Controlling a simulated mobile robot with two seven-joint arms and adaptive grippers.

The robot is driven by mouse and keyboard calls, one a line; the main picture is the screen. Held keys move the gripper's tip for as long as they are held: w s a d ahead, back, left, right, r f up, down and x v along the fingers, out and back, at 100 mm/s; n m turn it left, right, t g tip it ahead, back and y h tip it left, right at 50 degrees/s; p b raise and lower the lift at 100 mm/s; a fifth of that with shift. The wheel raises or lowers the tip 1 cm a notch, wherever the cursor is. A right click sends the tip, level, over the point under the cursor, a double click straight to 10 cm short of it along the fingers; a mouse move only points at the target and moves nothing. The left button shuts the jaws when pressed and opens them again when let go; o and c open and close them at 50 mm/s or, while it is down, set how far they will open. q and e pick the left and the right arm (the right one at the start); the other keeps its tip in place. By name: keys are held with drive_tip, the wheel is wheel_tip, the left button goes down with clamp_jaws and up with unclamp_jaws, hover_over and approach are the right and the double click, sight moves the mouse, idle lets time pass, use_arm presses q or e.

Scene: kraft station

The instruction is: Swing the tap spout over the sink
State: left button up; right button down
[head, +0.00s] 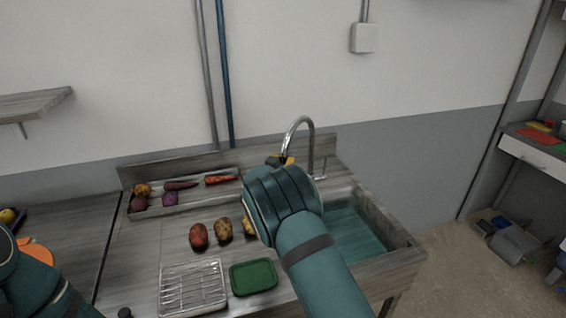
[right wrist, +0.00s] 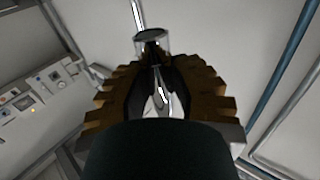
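The chrome tap (head: 311,140) stands at the back of the counter, behind the sink. Its spout arches up and comes down on the left, at my right gripper (head: 284,160), away from the basin's middle. The sink (head: 355,238) is a basin with a teal bottom, to the right of and in front of the tap. My right wrist hides part of the sink's left side and the fingertips. In the right wrist view my brown toothed fingers (right wrist: 153,62) close in around the spout's metal end (right wrist: 152,42). My left arm shows at the lower left, its gripper out of view.
Potatoes (head: 199,235) lie left of my right wrist. A wire rack (head: 192,287) and a green tray (head: 253,277) stand in front. A shallow tray (head: 190,200) of vegetables lies at the back. The wall is close behind the tap; open floor lies right.

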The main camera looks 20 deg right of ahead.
drive_tip(key=shift+s+d+n+t+y+b, duration=0.3)
drive_tip(key=shift+s+d+b, duration=0.1)
drive_tip(key=shift+b, duration=0.2)
use_arm(q)
wheel_tip(320, 180, down, 13)
drive_tip(key=s+b, duration=0.1)
drive_tip(key=b, duration=1)
drive_tip(key=shift+s+d+g, duration=0.25)
drive_tip(key=shift+s+g, duration=0.05)
use_arm(e)
drive_tip(key=s+d+n+t+y, duration=0.1)
drive_tip(key=s+d, duration=0.2)
drive_tip(key=d, duration=0.4)
drive_tip(key=s+d+n+y, duration=0.1)
drive_tip(key=s+d+y, duration=0.1)
drive_tip(key=d, duration=0.6)
drive_tip(key=shift+s+t, duration=0.4)
drive_tip(key=shift+s, duration=0.05)
drive_tip(key=shift+f, duration=0.1)
drive_tip(key=c, duration=1.2)
unclamp_jaws()
drive_tip(key=o, duration=0.4)
drive_tip(key=shift+s+d, duration=0.1)
drive_tip(key=shift+s, duration=0.05)
use_arm(q)
drive_tip(key=shift+s, duration=0.1)
